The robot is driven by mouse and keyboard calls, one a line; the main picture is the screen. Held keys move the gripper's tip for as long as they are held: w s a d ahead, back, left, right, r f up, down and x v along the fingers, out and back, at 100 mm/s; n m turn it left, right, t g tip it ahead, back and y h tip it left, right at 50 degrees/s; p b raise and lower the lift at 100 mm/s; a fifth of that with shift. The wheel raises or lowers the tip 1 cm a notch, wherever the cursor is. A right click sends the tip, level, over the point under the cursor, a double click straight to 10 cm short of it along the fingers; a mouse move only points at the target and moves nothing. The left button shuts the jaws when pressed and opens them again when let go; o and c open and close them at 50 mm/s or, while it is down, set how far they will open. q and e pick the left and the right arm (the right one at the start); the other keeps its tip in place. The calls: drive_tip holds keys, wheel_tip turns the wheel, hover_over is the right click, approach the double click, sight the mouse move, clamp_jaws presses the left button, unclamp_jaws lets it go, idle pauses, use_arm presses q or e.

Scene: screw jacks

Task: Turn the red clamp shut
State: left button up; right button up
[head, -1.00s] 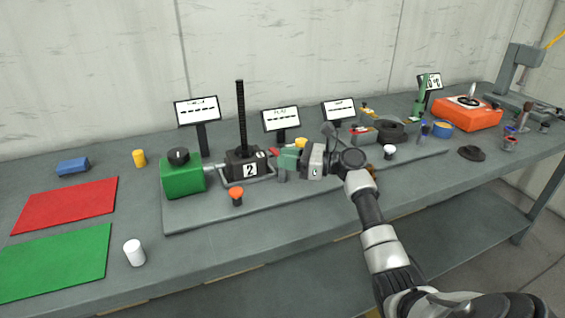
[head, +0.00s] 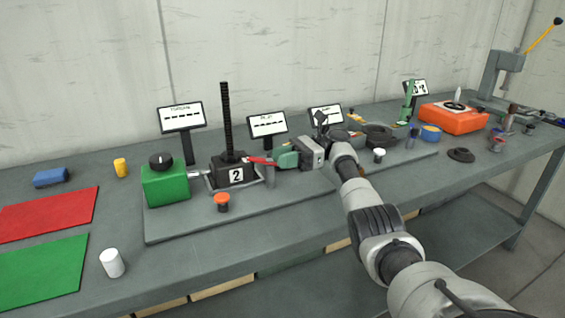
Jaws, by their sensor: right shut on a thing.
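The red clamp (head: 260,160) is a small red lever at the right side of the black jack block marked 2 (head: 235,172). A tall black toothed post (head: 227,115) rises from that block. My right gripper (head: 273,161) reaches in from the right and is shut on the outer end of the red clamp. Its green and grey fingers hide the tip of the lever and part of what stands behind it. My left gripper is out of view.
A green box with a black knob (head: 165,184) and an orange-topped button (head: 222,201) stand close by on the grey base plate. Small screens (head: 182,116) stand behind. A white cylinder (head: 111,262) and red and green mats (head: 40,265) lie left. An orange unit (head: 453,119) stands far right.

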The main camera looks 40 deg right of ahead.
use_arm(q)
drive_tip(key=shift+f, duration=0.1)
use_arm(e)
drive_tip(key=shift+f, duration=0.1)
drive_tip(key=o, duration=0.9)
